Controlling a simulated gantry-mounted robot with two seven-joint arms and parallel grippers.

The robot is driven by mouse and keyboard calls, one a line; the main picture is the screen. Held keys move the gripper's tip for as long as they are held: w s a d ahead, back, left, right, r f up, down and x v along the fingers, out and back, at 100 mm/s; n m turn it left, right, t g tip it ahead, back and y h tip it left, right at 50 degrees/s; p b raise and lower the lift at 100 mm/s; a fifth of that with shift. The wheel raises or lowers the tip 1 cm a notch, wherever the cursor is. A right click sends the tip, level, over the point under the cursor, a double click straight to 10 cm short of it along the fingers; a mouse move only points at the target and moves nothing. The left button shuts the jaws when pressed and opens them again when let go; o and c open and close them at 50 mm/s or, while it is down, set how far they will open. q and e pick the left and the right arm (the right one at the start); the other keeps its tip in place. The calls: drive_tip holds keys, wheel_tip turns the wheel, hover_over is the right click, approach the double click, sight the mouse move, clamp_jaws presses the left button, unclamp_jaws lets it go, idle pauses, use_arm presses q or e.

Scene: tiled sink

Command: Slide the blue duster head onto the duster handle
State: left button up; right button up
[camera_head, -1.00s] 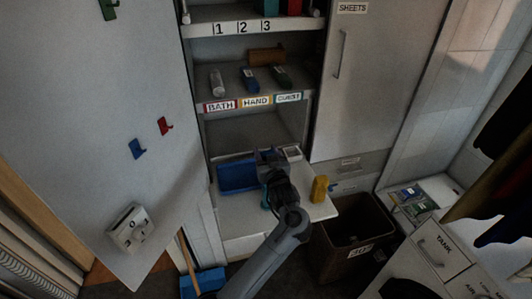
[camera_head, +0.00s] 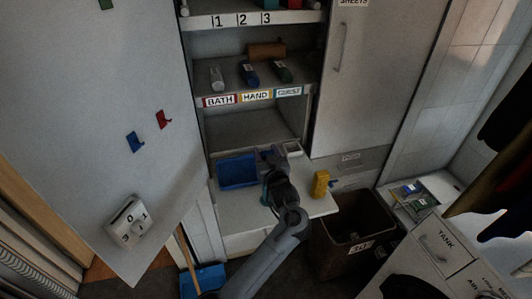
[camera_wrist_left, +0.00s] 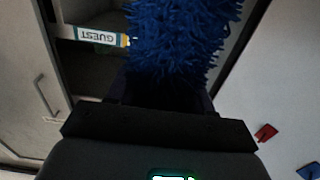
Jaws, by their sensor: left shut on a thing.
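The blue duster head (camera_wrist_left: 178,40), a shaggy mass of blue strands, fills the top middle of the left wrist view, right in front of the jaws. My left gripper (camera_head: 268,160) is over the pull-out shelf and shut; in the left wrist view its dark jaws (camera_wrist_left: 160,92) meet the base of the duster head. In the head view my own gripper and arm largely hide the duster head. I cannot make out the duster handle for certain in either view. My right gripper is not in view.
A blue tray (camera_head: 232,174) and a yellow bottle (camera_head: 321,184) stand on the pull-out shelf (camera_head: 318,208), either side of my left arm. A dark bin (camera_head: 350,240) stands right of it. A white door with hooks (camera_head: 70,120) stands open at left. Labelled shelves (camera_head: 205,88) rise behind.

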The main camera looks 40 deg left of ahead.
use_arm(q)
drive_tip(key=shift+f+b, duration=0.3)
drive_tip(key=shift+f, duration=0.25)
drive_tip(key=o, duration=1.1)
drive_tip(key=shift+s+d, duration=0.25)
drive_tip(key=shift+d, duration=0.15)
drive_tip(key=shift+b+v, duration=1.2)
drive_tip(key=shift+v, duration=3.75)
drive_tip(key=shift+r, duration=0.1)
